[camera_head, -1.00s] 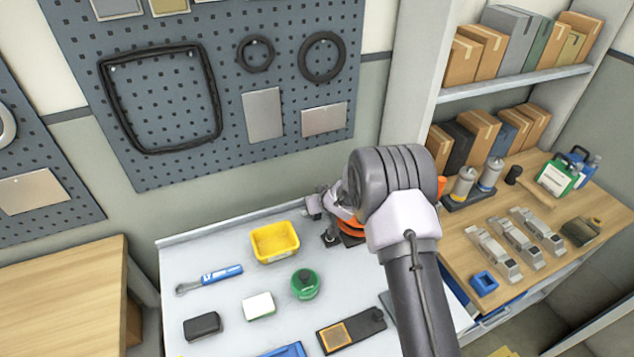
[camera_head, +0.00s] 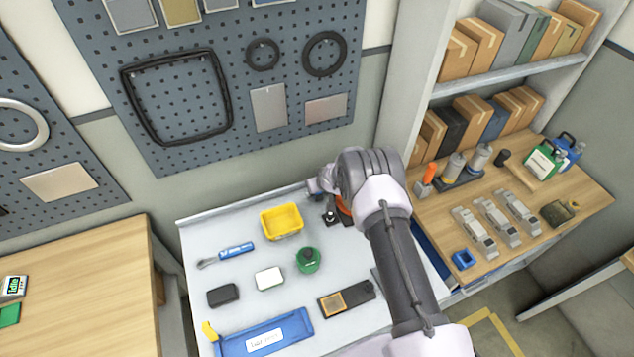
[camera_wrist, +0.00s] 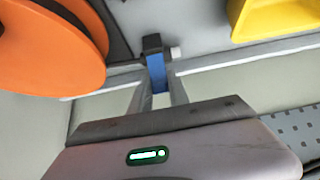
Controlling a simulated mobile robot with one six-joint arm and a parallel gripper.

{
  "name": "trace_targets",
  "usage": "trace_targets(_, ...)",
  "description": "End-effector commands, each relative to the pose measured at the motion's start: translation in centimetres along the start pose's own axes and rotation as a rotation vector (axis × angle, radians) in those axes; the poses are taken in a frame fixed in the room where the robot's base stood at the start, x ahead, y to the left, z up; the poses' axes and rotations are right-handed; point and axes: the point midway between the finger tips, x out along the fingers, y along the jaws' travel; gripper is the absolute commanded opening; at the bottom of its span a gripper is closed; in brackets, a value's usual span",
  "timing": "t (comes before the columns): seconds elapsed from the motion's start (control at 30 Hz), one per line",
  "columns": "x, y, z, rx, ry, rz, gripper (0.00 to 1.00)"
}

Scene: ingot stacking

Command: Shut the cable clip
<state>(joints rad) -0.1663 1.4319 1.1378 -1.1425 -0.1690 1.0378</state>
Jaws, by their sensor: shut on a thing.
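In the wrist view my gripper (camera_wrist: 157,66) has its two fingers closed on the sides of a small blue piece (camera_wrist: 157,76) with a dark top. It looks like part of the cable clip, but whether the clip is open or shut I cannot tell. A large orange disc (camera_wrist: 50,45), seemingly a cable reel, is close on the left. In the head view the gripper is at the back edge of the white table, mostly hidden by my arm. The orange disc (camera_head: 344,207) shows only partly there, with a small dark fitting (camera_head: 330,217) beside it.
A yellow bin (camera_head: 281,221) stands left of the gripper; it also shows in the wrist view (camera_wrist: 276,16). A green round container (camera_head: 308,260), a blue-handled tool (camera_head: 236,249) and a blue tray (camera_head: 265,337) lie on the table. The pegboard wall (camera_head: 215,90) rises behind.

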Motion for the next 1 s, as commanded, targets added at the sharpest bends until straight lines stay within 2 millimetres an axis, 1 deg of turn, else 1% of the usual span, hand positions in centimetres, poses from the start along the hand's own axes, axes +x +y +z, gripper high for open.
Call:
trace_targets(0.13, 0.0, 0.0, 0.2, 0.000, -0.003, 0.000, 0.00)
trace_targets(0.17, 0.0, 0.0, 0.2, 0.000, -0.004, 0.000, 0.27)
trace_targets(0.2, 0.0, 0.0, 0.2, 0.000, -0.004, 0.000, 0.35)
trace_targets(0.23, 0.0, 0.0, 0.2, 0.000, -0.004, 0.000, 0.41)
trace_targets(0.27, 0.0, 0.0, 0.2, 0.000, -0.004, 0.000, 0.44)
trace_targets(0.53, 0.0, 0.0, 0.2, 0.000, -0.003, 0.000, 0.44)
trace_targets(0.67, -0.8, 0.0, 0.1, 0.002, -0.004, -0.001, 0.44)
trace_targets(0.8, -3.1, 0.1, 0.1, 0.003, -0.004, 0.001, 0.44)
trace_targets(0.87, -4.9, 0.1, 0.1, 0.002, -0.002, 0.000, 0.44)
trace_targets(1.0, -9.2, 0.1, 0.1, 0.001, -0.002, 0.002, 0.44)
